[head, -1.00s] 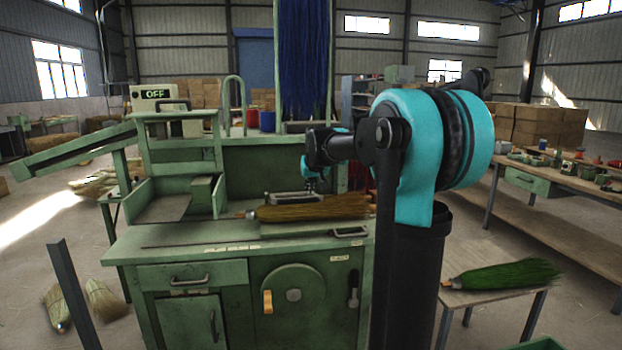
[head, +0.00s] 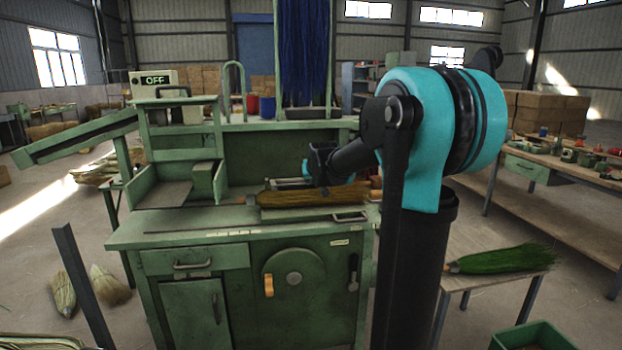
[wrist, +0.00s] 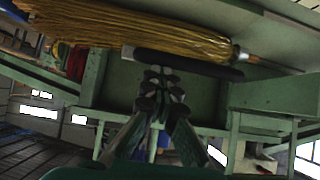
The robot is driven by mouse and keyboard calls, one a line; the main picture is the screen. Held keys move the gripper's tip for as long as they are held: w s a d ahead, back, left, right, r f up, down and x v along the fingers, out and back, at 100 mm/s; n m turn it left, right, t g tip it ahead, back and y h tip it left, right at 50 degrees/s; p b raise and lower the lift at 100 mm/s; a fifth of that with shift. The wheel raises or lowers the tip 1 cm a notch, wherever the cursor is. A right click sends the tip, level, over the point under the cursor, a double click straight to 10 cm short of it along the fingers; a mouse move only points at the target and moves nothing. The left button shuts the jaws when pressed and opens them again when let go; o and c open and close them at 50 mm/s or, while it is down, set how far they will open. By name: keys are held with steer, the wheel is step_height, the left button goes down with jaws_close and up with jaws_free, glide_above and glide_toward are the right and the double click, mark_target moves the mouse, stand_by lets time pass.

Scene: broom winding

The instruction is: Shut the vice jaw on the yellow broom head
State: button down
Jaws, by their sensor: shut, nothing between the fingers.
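The yellow broom head (head: 313,197) lies lengthwise on the green bench top, bristles toward the right. A flat pale bar with a loop handle (head: 350,216) lies on its near side, and a pale metal frame (head: 292,183) shows behind it; I cannot tell for certain which is the vice jaw. In the wrist view the broom head (wrist: 140,28) crosses the top, and a dark bar (wrist: 188,63) runs along it. My gripper (wrist: 162,85) is shut and empty, apart from the broom head in that picture. In the head view my wrist hides the fingers.
The green bench (head: 190,235) has raised side walls at the left. Hanging blue bristles (head: 307,55) are behind it. A green broom (head: 505,258) lies on a small table at the right. A dark post (head: 77,285) stands at front left.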

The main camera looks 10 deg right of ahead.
step_height(320, 180, down, 10)
steer(key=s, duration=0.2)
steer(key=shift+s+r+g, duration=0.15)
steer(key=shift+s+g, duration=0.05)
steer(key=shift+g, duration=0.1)
steer(key=shift+r, duration=0.1)
